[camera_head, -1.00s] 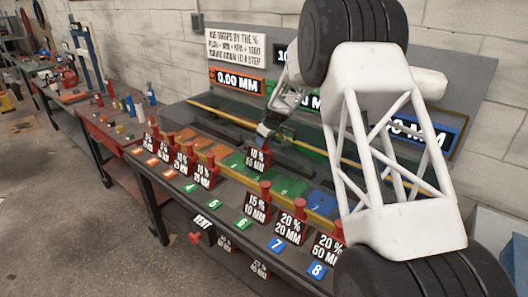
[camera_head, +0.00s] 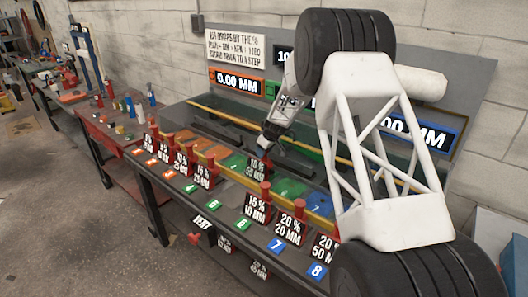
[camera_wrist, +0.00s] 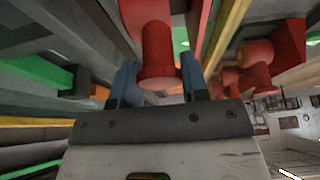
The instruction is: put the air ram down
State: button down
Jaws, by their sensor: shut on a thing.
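The air ram is a red, stepped cylinder (camera_wrist: 157,50) between my blue fingertips in the wrist view. In the head view, a black card reading 10 % 50 MM (camera_head: 259,170) hangs just below my gripper (camera_head: 267,148) and seems to belong to it. My gripper is shut on the ram, above the middle of the bench, behind the yellow rail (camera_head: 316,217). Most of the ram's red body is hidden in the head view. I cannot tell whether its lower end touches anything.
Other red rams with cards, such as 15 % 10 MM (camera_head: 255,208) and 20 % 20 MM (camera_head: 290,228), stand along the front. Numbered coloured plates lie around them, including a blue 7 plate (camera_head: 318,203). My white arm covers the bench's right part.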

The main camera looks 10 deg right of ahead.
dwell(0.4)
jog(key=c, duration=0.6)
grip_release()
jog(key=shift+f, duration=0.1)
jog(key=v, duration=1.2)
